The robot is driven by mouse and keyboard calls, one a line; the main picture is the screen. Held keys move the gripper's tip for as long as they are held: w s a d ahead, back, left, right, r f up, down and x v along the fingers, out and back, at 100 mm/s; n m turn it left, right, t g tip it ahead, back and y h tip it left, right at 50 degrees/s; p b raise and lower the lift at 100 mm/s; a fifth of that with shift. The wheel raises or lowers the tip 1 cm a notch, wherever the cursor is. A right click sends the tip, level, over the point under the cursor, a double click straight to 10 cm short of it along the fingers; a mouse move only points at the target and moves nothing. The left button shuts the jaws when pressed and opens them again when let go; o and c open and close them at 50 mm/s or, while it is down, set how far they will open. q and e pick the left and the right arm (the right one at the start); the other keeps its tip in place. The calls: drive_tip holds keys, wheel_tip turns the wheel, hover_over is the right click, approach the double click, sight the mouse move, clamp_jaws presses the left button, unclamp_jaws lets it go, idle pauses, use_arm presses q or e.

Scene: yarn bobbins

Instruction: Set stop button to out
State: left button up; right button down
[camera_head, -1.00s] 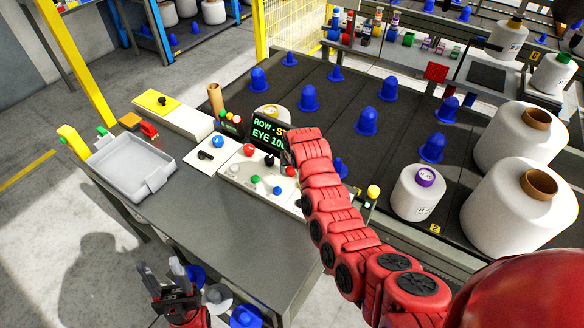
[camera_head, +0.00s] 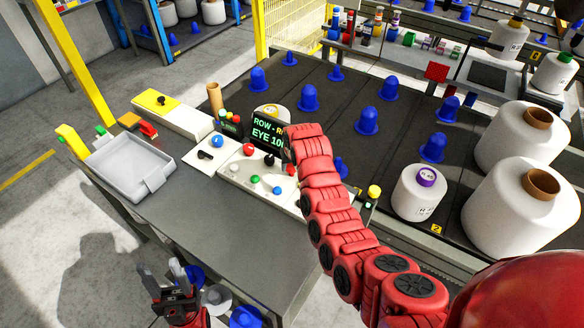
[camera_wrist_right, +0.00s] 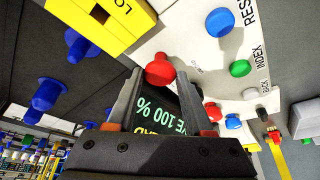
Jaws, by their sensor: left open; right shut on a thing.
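The red stop button (camera_head: 290,170) is at the right end of the white control panel (camera_head: 240,180), beside the display. In the right wrist view the red button (camera_wrist_right: 160,70) is between the fingertips of my right gripper (camera_wrist_right: 160,84). The jaws are shut on its sides. Its stem and seat are hidden by the fingers. In the head view my right arm hides most of that gripper. My left gripper (camera_head: 162,276) is open and empty, low at the left, near the table's front edge, away from the panel.
The panel also has another red button (camera_head: 249,149), a black knob (camera_head: 269,159), and white, green and blue buttons close by. A display (camera_head: 268,134) stands behind. A grey tray (camera_head: 128,168) is at the left. Bobbins (camera_head: 418,194) stand on the right. The front tabletop is clear.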

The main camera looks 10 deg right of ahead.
drive_tip(key=c, duration=0.7)
unclamp_jaws()
drive_tip(key=shift+w+r, duration=0.1)
drive_tip(key=shift+r, duration=0.1)
drive_tip(key=o, duration=0.4)
drive_tip(key=p+v, duration=0.4)
drive_tip(key=v, duration=1.3)
drive_tip(key=shift+s+r, duration=0.1)
drive_tip(key=shift+s, duration=0.15)
